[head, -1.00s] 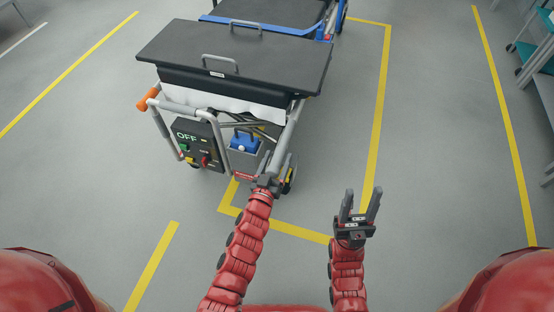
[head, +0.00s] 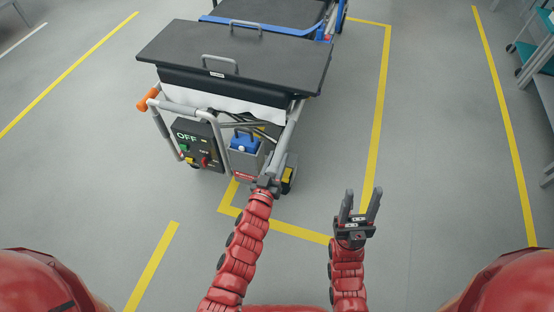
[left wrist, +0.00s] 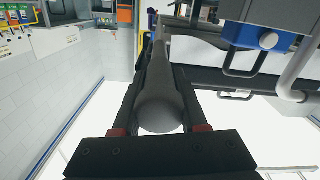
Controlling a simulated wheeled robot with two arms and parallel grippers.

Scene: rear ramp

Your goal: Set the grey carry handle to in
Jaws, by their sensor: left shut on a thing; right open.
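The grey carry handle (head: 283,146) is a bar sloping down from the right end of the trolley frame to my left gripper. In the left wrist view, the grey carry handle (left wrist: 160,103) runs lengthwise between the two dark fingers, its rounded end near the palm. My left gripper (head: 274,174) is shut on it; the fingers also show in the left wrist view (left wrist: 160,85). Part of the handle's lower end is hidden by the gripper in the head view. My right gripper (head: 360,206) is open and empty above the floor, to the right of the trolley.
A dark trolley top (head: 235,55) with a small grey handle stands above the frame. Below it are a control box marked OFF (head: 198,145) and a blue-topped box (head: 243,145). An orange grip (head: 147,99) sticks out at left.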

